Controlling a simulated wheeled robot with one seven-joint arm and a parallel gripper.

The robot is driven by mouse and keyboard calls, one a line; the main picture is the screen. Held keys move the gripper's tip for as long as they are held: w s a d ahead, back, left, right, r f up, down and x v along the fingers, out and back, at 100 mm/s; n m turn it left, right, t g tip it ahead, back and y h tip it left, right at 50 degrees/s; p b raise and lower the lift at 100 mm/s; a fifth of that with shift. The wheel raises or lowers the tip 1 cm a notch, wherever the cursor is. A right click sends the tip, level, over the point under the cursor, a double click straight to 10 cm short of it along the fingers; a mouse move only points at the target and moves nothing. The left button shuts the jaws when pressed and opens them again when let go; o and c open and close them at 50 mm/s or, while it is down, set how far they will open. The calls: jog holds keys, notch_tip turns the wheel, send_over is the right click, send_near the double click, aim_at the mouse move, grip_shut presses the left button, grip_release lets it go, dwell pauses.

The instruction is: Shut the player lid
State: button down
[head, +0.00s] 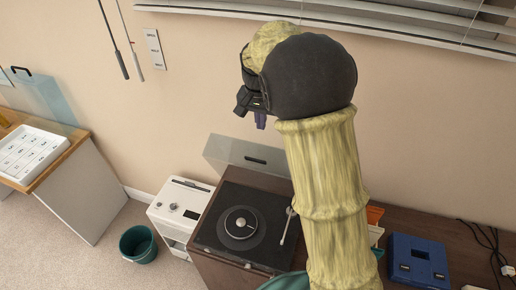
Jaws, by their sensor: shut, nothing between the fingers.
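The record player (243,227) sits on the left end of a dark wooden cabinet, with a black platter, a silver centre and a pale tonearm on its right. Its clear lid (249,157) stands raised at the player's back edge, with a dark slot in its middle. My gripper (259,118) is at the end of my yellow-sleeved arm, in the air above and behind the raised lid, apart from it. Its fingers are small, dark and partly hidden by the wrist. It is shut and holds nothing.
A white appliance (182,209) stands left of the cabinet, with a green bin (138,244) on the carpet. A blue case (418,262) and cables lie on the cabinet's right. My arm hides the cabinet's middle.

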jog(key=p, duration=0.3)
send_over(258, 151)
jog(key=d, duration=0.1)
jog(key=f, duration=0.7)
jog(key=shift+w+d+f, duration=0.1)
jog(key=shift+w+f, duration=0.05)
jog(key=shift+w, duration=0.1)
jog(key=s, duration=0.1)
jog(key=s+a+f+p, duration=0.1)
jog(key=s, duration=0.1)
jog(key=shift+s+a+f, duration=0.15)
jog(key=shift+a+f, duration=0.05)
jog(key=shift+f, duration=0.25)
jog(key=shift+s, duration=0.1)
